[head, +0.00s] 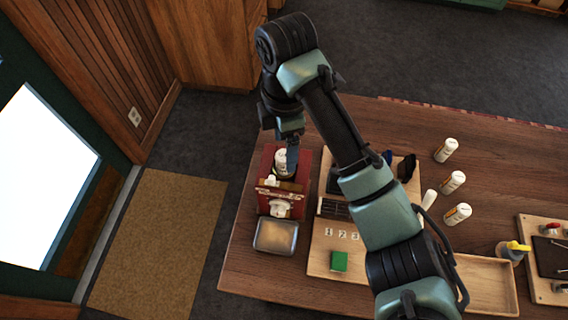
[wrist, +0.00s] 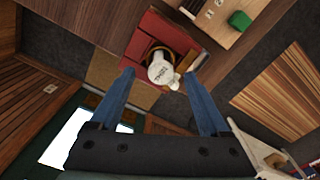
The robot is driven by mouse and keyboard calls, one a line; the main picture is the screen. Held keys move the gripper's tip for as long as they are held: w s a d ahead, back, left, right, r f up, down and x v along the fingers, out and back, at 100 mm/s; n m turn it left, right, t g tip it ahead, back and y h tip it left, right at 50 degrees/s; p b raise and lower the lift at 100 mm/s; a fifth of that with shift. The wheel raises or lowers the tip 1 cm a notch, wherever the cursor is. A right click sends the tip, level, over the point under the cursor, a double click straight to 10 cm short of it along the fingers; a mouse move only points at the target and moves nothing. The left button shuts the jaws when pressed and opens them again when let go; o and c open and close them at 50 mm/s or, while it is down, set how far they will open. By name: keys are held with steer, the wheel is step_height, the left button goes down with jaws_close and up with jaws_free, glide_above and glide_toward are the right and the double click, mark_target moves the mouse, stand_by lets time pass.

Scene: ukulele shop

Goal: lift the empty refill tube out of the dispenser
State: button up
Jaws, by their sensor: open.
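The dispenser (head: 270,205) is a dark red and wooden stand near the table's left end. It also shows in the wrist view (wrist: 148,38). A white refill tube (head: 281,157) with dark print stands in it; in the wrist view the tube (wrist: 160,72) sits within a dark and yellowish ring. I cannot tell from its look whether it is empty. My gripper (head: 291,158) is over the dispenser, close to the tube. In the wrist view its two blue fingers (wrist: 159,74) are spread wide, with the tube showing between their tips and no grip on it.
A metal tin (head: 276,236) sits in front of the dispenser. To the right is a wooden board (head: 318,265) with number tiles and a green block (head: 339,261). Three white bottles (head: 452,181) stand further right. An empty wooden tray (head: 485,285) lies near the front edge.

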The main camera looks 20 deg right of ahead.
mark_target(283, 156)
steer(key=f, duration=0.1)
steer(key=f+b, duration=0.1)
steer(key=f, duration=0.1)
steer(key=shift+s+a+f, duration=0.1)
steer(key=shift+a+f, duration=0.15)
steer(key=shift+f, duration=0.15)
steer(key=shift+d+f+p, duration=0.1)
steer(key=shift+f+p, duration=0.1)
steer(key=shift+p, duration=0.15)
steer(key=shift+f, duration=0.5)
jaws_close()
